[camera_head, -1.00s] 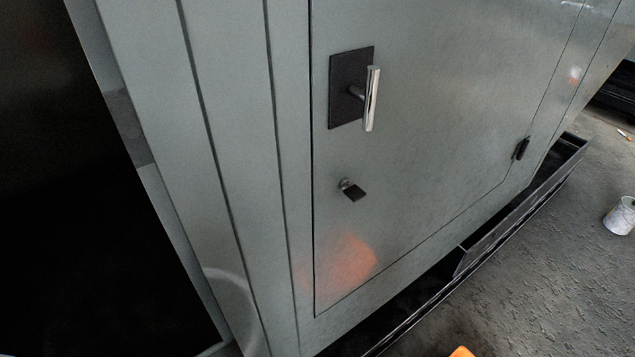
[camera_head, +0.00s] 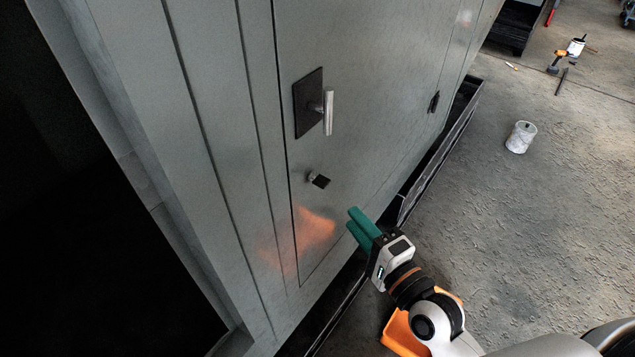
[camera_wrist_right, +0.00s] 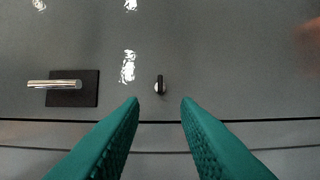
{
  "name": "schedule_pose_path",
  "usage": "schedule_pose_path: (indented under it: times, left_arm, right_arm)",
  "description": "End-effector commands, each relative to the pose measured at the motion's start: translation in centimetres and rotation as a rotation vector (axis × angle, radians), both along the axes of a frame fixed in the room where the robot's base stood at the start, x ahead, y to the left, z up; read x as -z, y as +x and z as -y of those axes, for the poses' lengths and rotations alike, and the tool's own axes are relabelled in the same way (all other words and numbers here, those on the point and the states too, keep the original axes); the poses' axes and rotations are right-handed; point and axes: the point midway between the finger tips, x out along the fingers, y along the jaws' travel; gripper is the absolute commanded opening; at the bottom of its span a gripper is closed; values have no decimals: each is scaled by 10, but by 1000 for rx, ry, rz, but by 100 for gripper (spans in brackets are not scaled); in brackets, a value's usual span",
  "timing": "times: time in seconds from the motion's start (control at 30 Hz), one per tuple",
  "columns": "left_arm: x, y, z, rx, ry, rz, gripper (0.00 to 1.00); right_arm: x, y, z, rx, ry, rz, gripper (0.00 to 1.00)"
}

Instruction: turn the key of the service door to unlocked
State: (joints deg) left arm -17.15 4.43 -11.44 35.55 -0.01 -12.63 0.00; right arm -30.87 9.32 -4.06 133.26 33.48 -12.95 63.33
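The service door (camera_head: 375,100) is a grey panel, flush with the enclosure and shut. Its key (camera_head: 320,181) is a small dark tab in a pale round lock, below the handle. In the right wrist view the key (camera_wrist_right: 159,85) stands ahead, between and beyond the fingertips, its tab along the picture's vertical. My right gripper (camera_head: 354,220), with green fingers, is below and right of the key in the head view, apart from it. In the right wrist view its fingers (camera_wrist_right: 160,105) are spread with nothing between them. My left gripper is not in view.
A silver bar handle (camera_head: 328,112) on a black plate sticks out above the key. A dark hinge (camera_head: 434,102) is on the door's far side. A dark ledge (camera_head: 431,165) runs along the enclosure's foot. A white can (camera_head: 521,137) stands on open floor.

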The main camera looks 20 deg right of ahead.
Motion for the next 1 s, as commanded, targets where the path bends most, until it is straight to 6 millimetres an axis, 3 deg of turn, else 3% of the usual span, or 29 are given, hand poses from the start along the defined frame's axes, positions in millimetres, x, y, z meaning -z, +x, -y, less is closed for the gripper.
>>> schedule_pose_path:
  times: [0.3,0.5,0.7,0.97,1.0]
  left_arm:
    - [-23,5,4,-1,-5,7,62]
    - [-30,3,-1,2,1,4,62]
    - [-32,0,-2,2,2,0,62]
    - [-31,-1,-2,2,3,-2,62]
    - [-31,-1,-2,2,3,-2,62]
  right_arm:
    - [-4,61,-17,0,-1,2,29]
    - [-2,91,-25,0,-3,1,29]
    - [0,103,-29,0,-3,0,29]
    - [0,104,-29,0,-3,0,29]
    - [0,104,-29,0,-3,0,24]
